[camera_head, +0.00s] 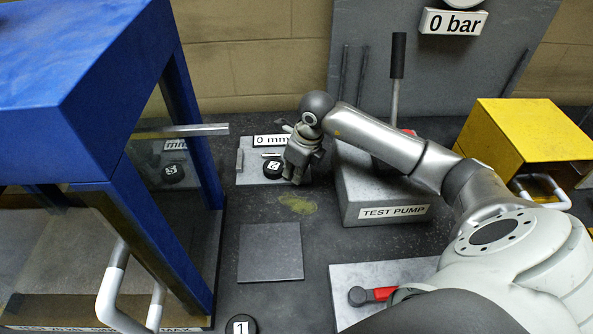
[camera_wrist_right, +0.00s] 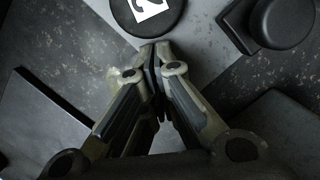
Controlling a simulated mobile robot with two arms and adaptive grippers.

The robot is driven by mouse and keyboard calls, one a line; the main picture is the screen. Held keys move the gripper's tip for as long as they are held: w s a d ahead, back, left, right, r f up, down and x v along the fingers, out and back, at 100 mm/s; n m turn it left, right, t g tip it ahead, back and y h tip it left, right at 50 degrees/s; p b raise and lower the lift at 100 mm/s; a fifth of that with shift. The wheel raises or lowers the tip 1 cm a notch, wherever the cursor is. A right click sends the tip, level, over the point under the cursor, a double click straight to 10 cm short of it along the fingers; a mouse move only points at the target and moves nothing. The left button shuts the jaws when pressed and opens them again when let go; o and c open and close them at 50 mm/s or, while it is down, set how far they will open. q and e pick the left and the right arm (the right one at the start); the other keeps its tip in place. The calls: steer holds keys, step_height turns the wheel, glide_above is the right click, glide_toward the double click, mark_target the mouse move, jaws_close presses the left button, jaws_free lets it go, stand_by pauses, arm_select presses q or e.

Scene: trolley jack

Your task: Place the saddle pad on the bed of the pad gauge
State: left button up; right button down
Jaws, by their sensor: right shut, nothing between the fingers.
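A black round pad with a white label reading 2 (camera_head: 272,169) lies on the light grey bed of the pad gauge (camera_head: 249,180), beside the "0 mm" sign (camera_head: 272,140). The pad (camera_wrist_right: 147,14) and the bed (camera_wrist_right: 208,22) also show at the top of the right wrist view. My right gripper (camera_head: 294,178) is just right of the pad in the head view. In the right wrist view its fingertips (camera_wrist_right: 156,52) are together and empty, close to the pad's edge. Another black pad labelled 1 (camera_head: 240,325) is at the bottom of the head view. My left gripper is out of view.
The blue frame (camera_head: 100,75) stands at the left, with a shiny panel behind its leg. The test pump (camera_head: 380,200) with its upright lever (camera_head: 397,60) stands right of the gripper. A yellow box (camera_head: 520,130) is further right. A flat dark plate (camera_head: 270,252) lies in front.

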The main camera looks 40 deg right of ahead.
mark_target(271, 165)
steer(key=shift+w+a+f, duration=0.1)
steer(key=shift+w+a, duration=0.1)
steer(key=shift+w, duration=0.1)
steer(key=w+b, duration=0.1)
steer(key=w, duration=0.1)
steer(key=w+a+b, duration=0.2)
steer(key=w, duration=0.1)
steer(key=shift+w+a, duration=0.2)
steer(key=shift+w, duration=0.1)
steer(key=shift+w+a, duration=0.1)
steer(key=shift+w, duration=0.2)
steer(key=shift+s, duration=0.1)
